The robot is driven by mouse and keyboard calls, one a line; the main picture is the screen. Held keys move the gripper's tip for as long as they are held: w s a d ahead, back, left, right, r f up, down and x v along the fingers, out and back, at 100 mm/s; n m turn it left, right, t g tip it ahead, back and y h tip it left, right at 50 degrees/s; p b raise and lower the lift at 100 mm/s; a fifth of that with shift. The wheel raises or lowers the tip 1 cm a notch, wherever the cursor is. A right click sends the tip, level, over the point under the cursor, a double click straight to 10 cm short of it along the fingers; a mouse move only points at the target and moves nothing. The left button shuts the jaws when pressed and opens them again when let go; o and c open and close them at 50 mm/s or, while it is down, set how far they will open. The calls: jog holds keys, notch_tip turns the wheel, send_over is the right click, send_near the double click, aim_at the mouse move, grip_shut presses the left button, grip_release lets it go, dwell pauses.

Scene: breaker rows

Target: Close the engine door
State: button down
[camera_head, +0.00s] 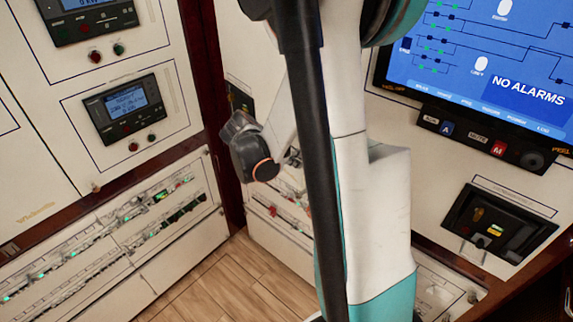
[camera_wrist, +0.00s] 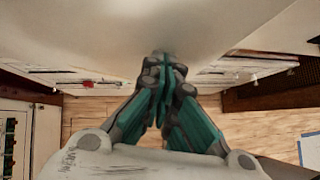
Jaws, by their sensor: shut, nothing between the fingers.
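My gripper (camera_wrist: 161,66) is shut and empty in the wrist view, with its teal and grey fingers pressed together. A large pale, smooth panel (camera_wrist: 225,28) fills the top of that view, just beyond the fingertips. I cannot tell whether the tips touch it, or whether it is the engine door. In the head view my arm covers the middle of the picture, and the gripper's fingers are not seen. No door there can be clearly picked out as the engine door.
White panels with breaker rows (camera_head: 130,232) and a small display unit (camera_head: 124,108) stand at the left. A blue screen reading "NO ALARMS" (camera_head: 480,58) and a black recessed unit (camera_head: 498,224) are at the right. The wooden floor (camera_head: 215,285) looks clear.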

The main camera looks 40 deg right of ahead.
jog(key=s+d+n+t+b, duration=0.1)
jog(key=d, duration=1)
jog(key=shift+d+r, duration=0.2)
jog(key=shift+d, duration=0.1)
jog(key=a+r+p, duration=0.1)
jog(key=a+r, duration=0.5)
jog(key=a, duration=0.5)
jog(key=shift+s+a+r, duration=0.35)
jog(key=shift+s+a, duration=0.05)
jog(key=shift+s, duration=0.05)
